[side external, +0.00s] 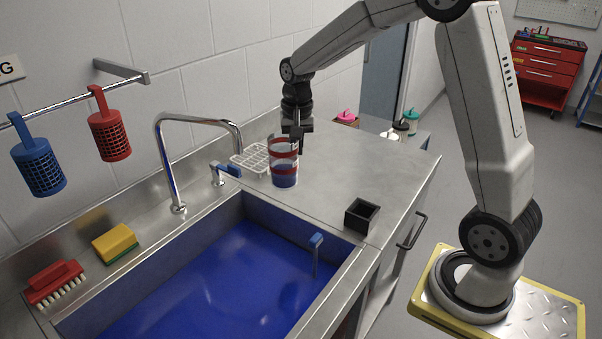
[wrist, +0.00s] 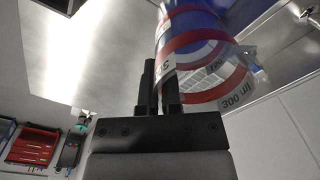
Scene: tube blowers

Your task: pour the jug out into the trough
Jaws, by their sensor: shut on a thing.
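The jug (side external: 285,175) is a clear cup with red bands and blue contents in its lower part. It is upright at the counter beside the far end of the trough; I cannot tell if it touches the counter. The trough (side external: 345,262) is a steel sink basin with a blue inside, left of and nearer than the jug. My gripper (side external: 297,138) comes down from above and is shut on the jug at its upper edge. In the wrist view, my gripper's fingers (wrist: 160,80) are close together at the side of the jug (wrist: 205,45), whose marking reads 300 ml.
A tap (side external: 170,165) arches over the trough's back edge. A white rack (side external: 250,158) stands just behind the jug. A small black box (side external: 361,216) sits at the counter's front edge.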

